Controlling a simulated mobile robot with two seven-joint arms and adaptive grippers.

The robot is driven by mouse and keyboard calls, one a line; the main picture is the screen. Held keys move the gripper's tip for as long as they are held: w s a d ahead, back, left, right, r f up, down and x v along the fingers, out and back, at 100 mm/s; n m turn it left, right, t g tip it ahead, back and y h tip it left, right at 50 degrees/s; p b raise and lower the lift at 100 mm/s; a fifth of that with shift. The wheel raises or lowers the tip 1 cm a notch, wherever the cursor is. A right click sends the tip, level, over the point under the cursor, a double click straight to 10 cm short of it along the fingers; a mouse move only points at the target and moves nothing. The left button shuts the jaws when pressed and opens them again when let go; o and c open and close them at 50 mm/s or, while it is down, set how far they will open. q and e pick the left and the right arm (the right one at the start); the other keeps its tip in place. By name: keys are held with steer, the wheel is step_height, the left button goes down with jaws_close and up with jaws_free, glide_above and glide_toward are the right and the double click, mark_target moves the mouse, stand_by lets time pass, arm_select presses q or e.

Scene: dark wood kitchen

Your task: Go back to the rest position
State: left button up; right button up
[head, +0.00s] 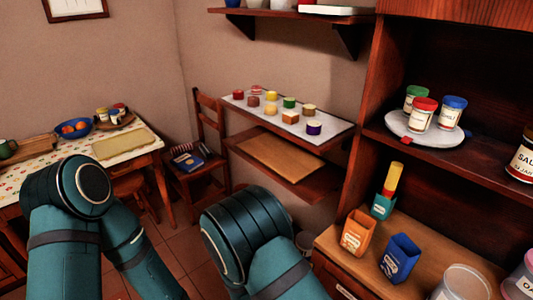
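My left arm (70,215) rises from the lower left of the head view in front of the table, bent at a dark teal joint. My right arm (235,240) rises at the bottom middle, also bent. Neither gripper shows in the head view; both lie outside the picture or are hidden behind the arm links. Nothing is seen held.
A dark wooden cabinet (370,95) stands close at right, with jars, boxes and a round turntable (398,126). A wall shelf (340,128) holds small coloured items. A table (150,153) and chair (208,95) stand at left. Tiled floor (190,250) shows between.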

step_height(320, 180, down, 12)
steer(key=w+n+y, duration=0.2)
steer(key=n+y, duration=0.4)
steer(key=y, duration=0.5)
steer(key=s+a+n+g+y, duration=0.4)
steer(key=s+y, duration=0.4)
steer(key=s, duration=0.2)
steer(key=shift+f+n+g+y, duration=0.25)
steer(key=shift+n+g+y, duration=0.15)
steer(key=shift+n+g, duration=0.3)
